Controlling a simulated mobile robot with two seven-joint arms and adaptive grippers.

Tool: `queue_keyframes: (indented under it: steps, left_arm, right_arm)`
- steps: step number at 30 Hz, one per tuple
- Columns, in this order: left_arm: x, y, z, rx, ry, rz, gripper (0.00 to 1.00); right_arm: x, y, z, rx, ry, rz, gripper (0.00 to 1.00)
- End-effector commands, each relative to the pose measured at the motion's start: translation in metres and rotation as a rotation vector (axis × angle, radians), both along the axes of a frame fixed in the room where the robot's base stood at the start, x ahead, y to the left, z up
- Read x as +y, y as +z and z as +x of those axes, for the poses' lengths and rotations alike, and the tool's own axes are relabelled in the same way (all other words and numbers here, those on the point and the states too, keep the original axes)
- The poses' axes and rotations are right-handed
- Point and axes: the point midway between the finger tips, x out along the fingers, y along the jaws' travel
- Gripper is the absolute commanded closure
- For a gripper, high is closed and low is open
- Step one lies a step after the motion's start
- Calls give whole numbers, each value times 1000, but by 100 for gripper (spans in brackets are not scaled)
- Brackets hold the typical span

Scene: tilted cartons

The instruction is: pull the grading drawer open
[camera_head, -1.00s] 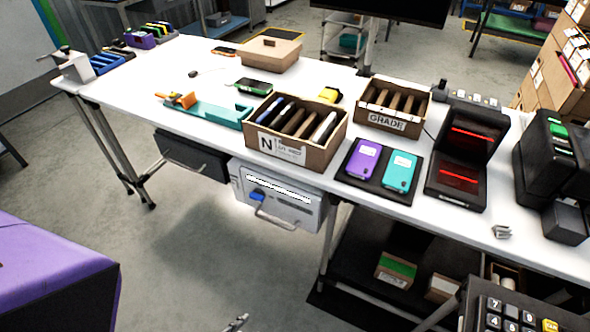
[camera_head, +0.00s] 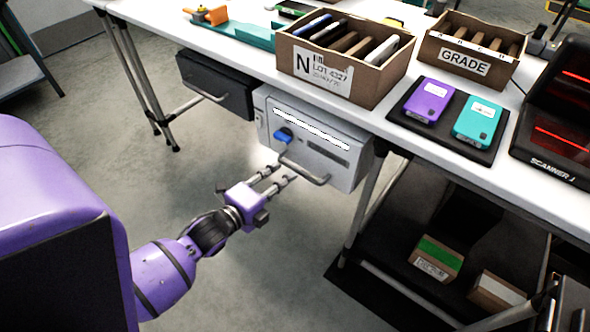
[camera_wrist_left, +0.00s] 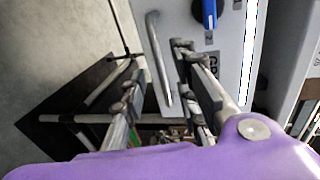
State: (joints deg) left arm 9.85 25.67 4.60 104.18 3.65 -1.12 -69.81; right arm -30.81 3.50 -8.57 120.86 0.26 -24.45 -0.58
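The light grey drawer (camera_head: 338,158) hangs under the white table and looks shut. Its front has a blue knob (camera_head: 284,134) and a bar handle (camera_head: 305,173). My left gripper (camera_head: 280,174) is open and empty, just in front of the handle, with its fingers pointing at the drawer. In the left wrist view, the handle (camera_wrist_left: 157,55) shows between the two spread fingers (camera_wrist_left: 157,60), and the blue knob (camera_wrist_left: 209,14) is beyond. I cannot tell whether the fingers touch the handle. My right gripper is not in view.
A black drawer (camera_head: 215,87) with its own handle hangs left of the grey one. A table leg (camera_head: 362,200) and a low dark shelf (camera_head: 400,270) with small boxes stand to the right. The floor (camera_head: 270,270) before the drawers is clear.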

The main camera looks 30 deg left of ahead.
Motion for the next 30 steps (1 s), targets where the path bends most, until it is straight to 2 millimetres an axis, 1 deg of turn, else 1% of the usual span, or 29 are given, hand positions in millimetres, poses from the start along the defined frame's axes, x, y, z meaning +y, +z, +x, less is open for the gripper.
queue_keyframes:
  steps: [4, 9, 12, 16, 23, 24, 30]
  left_arm:
    - [-2, -5, 24, 0, -1, -2, 72]
    - [-4, -11, 49, 1, 1, -3, 72]
    - [-5, -14, 60, 2, 1, -4, 72]
    - [-5, -15, 66, 3, 1, -4, 72]
    - [-5, -15, 68, 3, 1, -4, 72]
    - [-5, -15, 67, 3, 1, -4, 73]
    - [-5, -15, 67, 3, 1, -4, 100]
  right_arm:
    - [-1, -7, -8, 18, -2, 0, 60]
    - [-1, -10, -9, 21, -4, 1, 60]
    - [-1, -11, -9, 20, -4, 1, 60]
    - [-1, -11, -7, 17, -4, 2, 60]
    - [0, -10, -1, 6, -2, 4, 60]
    - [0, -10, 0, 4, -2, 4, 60]
    - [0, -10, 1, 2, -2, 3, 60]
